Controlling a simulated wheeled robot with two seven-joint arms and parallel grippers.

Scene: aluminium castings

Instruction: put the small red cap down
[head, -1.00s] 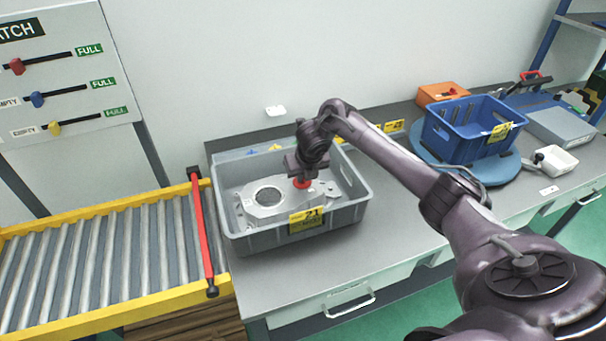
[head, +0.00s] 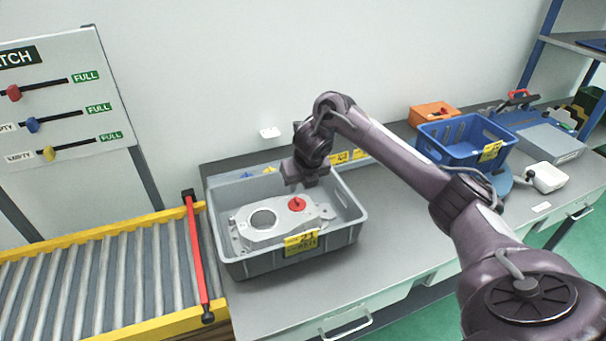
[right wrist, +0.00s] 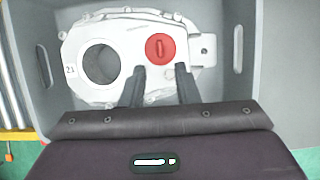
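The small red cap (head: 297,204) sits on the top face of a pale aluminium casting (head: 262,232), to the right of its large round hole. The cap also shows in the right wrist view (right wrist: 160,48). The casting lies in a grey crate (head: 352,228) with a yellow label marked 21. My right gripper (head: 300,178) is above and behind the cap, clear of it. In the right wrist view its two fingers (right wrist: 160,72) are apart with nothing between them. My left gripper is in neither current view.
A roller conveyor (head: 90,285) with yellow rails and a red bar (head: 198,255) adjoins the bench on the left. A blue crate (head: 455,160), an orange box (head: 433,113) and a white device (head: 549,178) stand to the right. The bench between the crates is clear.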

